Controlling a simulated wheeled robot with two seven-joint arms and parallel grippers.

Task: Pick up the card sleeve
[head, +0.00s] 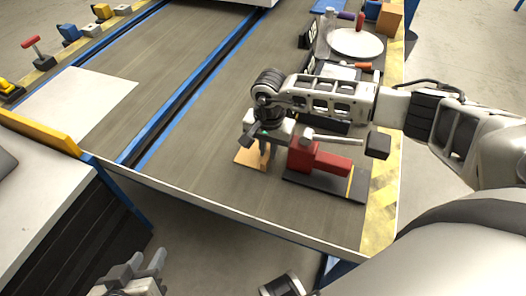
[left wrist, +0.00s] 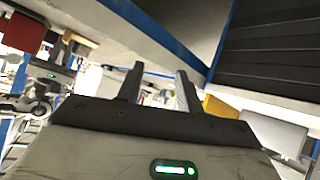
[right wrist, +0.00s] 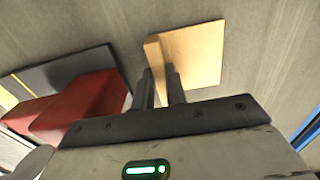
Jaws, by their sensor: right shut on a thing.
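The card sleeve appears to be the flat tan piece (head: 248,158) on the grey table near its front edge. In the right wrist view, the tan piece (right wrist: 196,54) shows a flat square with a narrow raised strip along its left side. My right gripper (head: 265,150) points down over it. Its fingers (right wrist: 170,82) are shut on the raised strip, and the contact is partly hidden. I cannot tell whether the piece is clear of the table. My left gripper (head: 143,272) is open and empty below the table's front edge; its fingers (left wrist: 160,78) stand apart.
A red block-like device (head: 318,160) on a dark base (head: 330,186) stands just right of the tan piece. A white plate (head: 355,43) and a clear bottle (head: 327,30) are at the far right. A white sheet (head: 75,103) lies left. The table's middle is clear.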

